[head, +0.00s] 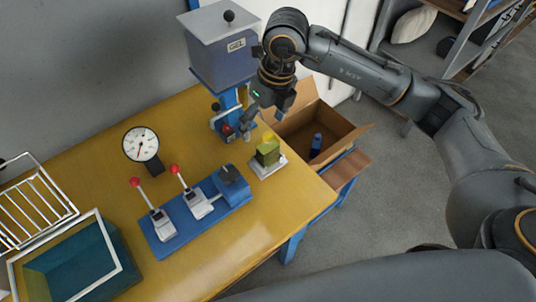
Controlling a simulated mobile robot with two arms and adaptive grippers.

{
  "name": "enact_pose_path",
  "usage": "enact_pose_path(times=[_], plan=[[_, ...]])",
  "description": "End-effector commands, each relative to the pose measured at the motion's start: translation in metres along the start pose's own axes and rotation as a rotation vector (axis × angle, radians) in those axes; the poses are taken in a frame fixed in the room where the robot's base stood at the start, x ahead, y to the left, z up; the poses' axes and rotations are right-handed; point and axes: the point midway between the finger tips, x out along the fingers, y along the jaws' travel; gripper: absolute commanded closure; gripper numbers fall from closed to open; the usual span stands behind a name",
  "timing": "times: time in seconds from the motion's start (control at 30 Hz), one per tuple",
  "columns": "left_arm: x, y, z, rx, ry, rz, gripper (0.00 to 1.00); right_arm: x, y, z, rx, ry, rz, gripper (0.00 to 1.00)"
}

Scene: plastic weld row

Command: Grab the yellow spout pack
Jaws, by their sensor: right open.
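The yellow spout pack (267,152) stands upright on a small white plate (270,170) near the right end of the yellow table. It looks olive-yellow with a brighter yellow top. My right gripper (261,124) reaches in from the right and points down just above and behind the pack. Its jaws are open and empty. The picture is too small to tell the exact gap between the fingers and the pack. My left gripper is out of view.
A blue GEL dispenser (222,62) stands right behind the gripper. A blue lever panel (158,240), a round gauge (140,144), a white wire rack (35,203) and a teal bin (75,268) fill the left. An open cardboard box (333,130) holds a blue bottle (316,143). The table's front right is clear.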

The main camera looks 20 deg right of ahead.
Motion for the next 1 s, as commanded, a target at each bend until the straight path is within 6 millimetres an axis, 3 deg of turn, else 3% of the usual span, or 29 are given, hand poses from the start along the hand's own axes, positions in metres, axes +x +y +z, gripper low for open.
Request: enact_pose_path(times=[0.03, 0.17, 0.5, 0.77, 1.0], plan=[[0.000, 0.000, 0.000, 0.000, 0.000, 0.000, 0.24, -0.004, -0.014, 0.000, 0.017, 0.009, -0.054, 0.17], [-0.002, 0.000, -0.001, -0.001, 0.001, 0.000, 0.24, -0.001, -0.030, -0.002, 0.038, 0.026, -0.115, 0.17], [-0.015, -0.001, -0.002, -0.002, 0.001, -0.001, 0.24, 0.060, -0.036, -0.004, 0.036, 0.027, -0.114, 0.17], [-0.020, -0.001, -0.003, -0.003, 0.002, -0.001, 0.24, 0.080, -0.037, -0.003, 0.035, 0.025, -0.113, 0.17], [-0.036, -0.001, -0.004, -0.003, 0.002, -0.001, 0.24, 0.115, -0.041, 0.000, 0.035, 0.027, -0.112, 0.17]])
